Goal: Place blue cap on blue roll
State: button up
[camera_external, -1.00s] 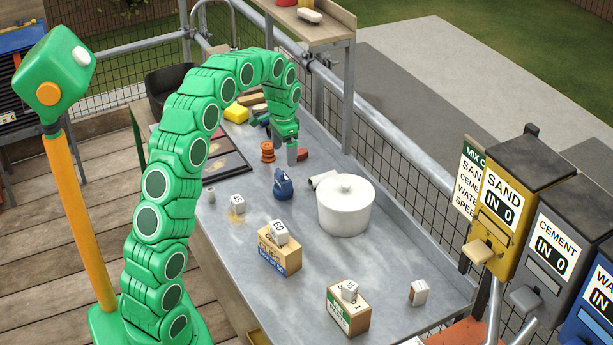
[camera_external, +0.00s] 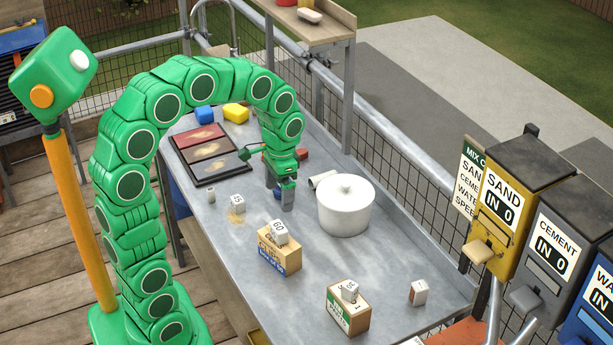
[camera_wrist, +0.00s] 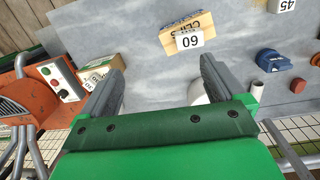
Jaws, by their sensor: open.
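A small dark blue object (camera_external: 277,193) stands on the metal bench, mostly hidden behind my gripper in the external view. It also shows as a rounded blue shape (camera_wrist: 273,60) at the right of the wrist view. I cannot tell whether it is the blue roll, the blue cap or both together. My gripper (camera_external: 280,196) points down beside it, in front of it as seen by the external camera.
A white lidded pot (camera_external: 345,208) stands right of my gripper. A clips box (camera_external: 279,251) and another box (camera_external: 347,308) stand nearer the front. A dark tray (camera_external: 211,154), a blue block (camera_external: 204,115) and a yellow block (camera_external: 236,113) lie toward the back.

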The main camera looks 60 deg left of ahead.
jog(key=s+d, duration=0.5)
jog(key=s, duration=0.6)
jog(key=s+d+f, duration=0.1)
jog(key=s+d, duration=0.4)
jog(key=s, duration=0.6)
jog(key=shift+s+d+f+g, duration=0.15)
jog(key=shift+d+f+g, duration=0.1)
jog(key=shift+d+g, duration=0.15)
